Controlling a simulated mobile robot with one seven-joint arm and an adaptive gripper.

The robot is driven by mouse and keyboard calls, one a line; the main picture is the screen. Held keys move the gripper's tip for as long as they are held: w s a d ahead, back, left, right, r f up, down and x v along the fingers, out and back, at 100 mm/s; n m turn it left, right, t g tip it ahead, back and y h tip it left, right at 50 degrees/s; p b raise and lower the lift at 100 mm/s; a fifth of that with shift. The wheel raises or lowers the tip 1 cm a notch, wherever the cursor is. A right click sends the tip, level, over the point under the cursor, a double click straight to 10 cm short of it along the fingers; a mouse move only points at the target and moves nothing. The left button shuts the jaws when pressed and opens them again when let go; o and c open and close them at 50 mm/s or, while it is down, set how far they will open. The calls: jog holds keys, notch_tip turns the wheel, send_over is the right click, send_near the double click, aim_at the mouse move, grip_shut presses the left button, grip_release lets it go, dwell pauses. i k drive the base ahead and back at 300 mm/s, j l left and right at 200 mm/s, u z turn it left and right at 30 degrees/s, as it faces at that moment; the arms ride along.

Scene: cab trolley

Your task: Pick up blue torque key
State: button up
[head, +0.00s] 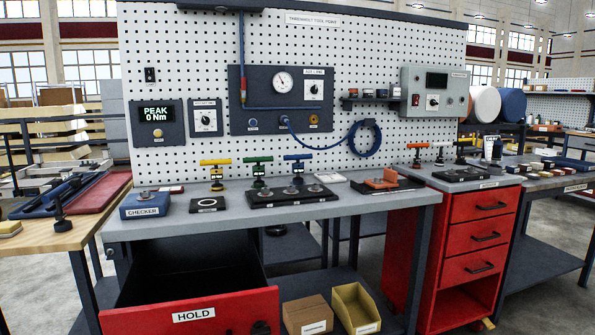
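The blue torque key (298,157) is a T-handled tool standing upright toward the back of the grey workbench (350,213), right of centre on a black holder. A green T-handled key (257,159) stands just left of it, and a yellow one (215,162) stands further left. Metal discs on the black plate (260,199) sit in front of the keys. The lower end of the blue key is partly hidden by its holder. My gripper is not in view.
A blue checker box (145,206) sits at the bench's left end. An orange block on a dark plate (408,187) lies to the right. The drawer marked HOLD (225,305) stands open below the bench front. A red cabinet (440,240) with more T-handled keys adjoins on the right.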

aim_at(299, 167)
jog(key=i+l+u, duration=0.1)
jog(key=i+l, duration=0.15)
jog(key=i+l+u, duration=0.1)
jog(key=i+l, duration=0.15)
jog(key=l, duration=0.2)
jog(key=i+l+u, duration=0.1)
jog(key=i+l, duration=0.15)
jog(key=i+l+u, duration=0.1)
jog(key=i+l, duration=0.15)
jog(key=l, duration=0.25)
jog(key=i+l+u, duration=0.15)
jog(key=l, duration=0.3)
jog(key=i, duration=0.55)
